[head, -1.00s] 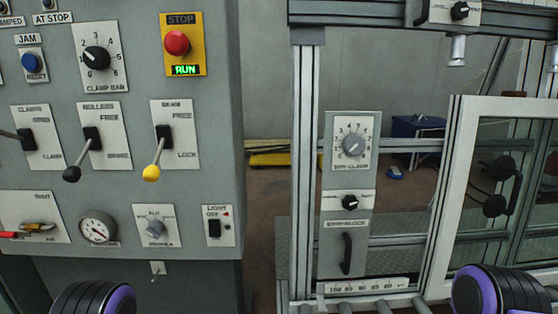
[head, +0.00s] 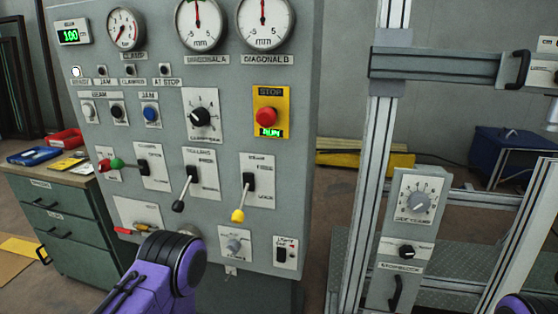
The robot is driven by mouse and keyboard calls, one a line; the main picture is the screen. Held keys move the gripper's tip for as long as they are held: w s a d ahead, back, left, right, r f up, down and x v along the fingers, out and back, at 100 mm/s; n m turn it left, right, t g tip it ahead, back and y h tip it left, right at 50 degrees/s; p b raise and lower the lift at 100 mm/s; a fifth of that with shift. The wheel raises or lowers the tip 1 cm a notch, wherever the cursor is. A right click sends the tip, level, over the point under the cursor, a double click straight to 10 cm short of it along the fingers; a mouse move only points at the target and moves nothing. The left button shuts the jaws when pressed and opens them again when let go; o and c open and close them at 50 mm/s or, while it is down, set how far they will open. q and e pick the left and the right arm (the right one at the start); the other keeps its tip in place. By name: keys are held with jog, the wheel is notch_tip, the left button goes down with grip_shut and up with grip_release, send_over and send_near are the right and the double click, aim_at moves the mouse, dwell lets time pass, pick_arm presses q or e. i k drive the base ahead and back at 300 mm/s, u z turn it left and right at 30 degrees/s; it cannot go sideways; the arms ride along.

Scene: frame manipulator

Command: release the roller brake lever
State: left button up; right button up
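The roller brake lever (head: 185,188) is on the grey control panel, on a white plate labelled ROLLERS, with FREE at the top. It has a black knob and slants down and to the left, toward the plate's lower end. Nothing touches it. Part of my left arm (head: 165,270), purple with a black ring, shows below it in front of the panel. A piece of my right arm (head: 525,306) shows at the lower right corner. Neither gripper's fingers are in view.
A yellow-knobbed beam lever (head: 245,198) hangs down close by on the right. A clamp lever (head: 138,163) is on the left. A red stop button (head: 266,117) is above. A metal frame (head: 372,180) stands to the right and a green drawer cabinet (head: 65,220) to the left.

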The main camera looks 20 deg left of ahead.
aim_at(178, 207)
jog(key=u, duration=1.25)
jog(key=k, duration=0.5)
jog(key=u, duration=0.15)
jog(key=i, duration=0.5)
jog(key=u, duration=0.4)
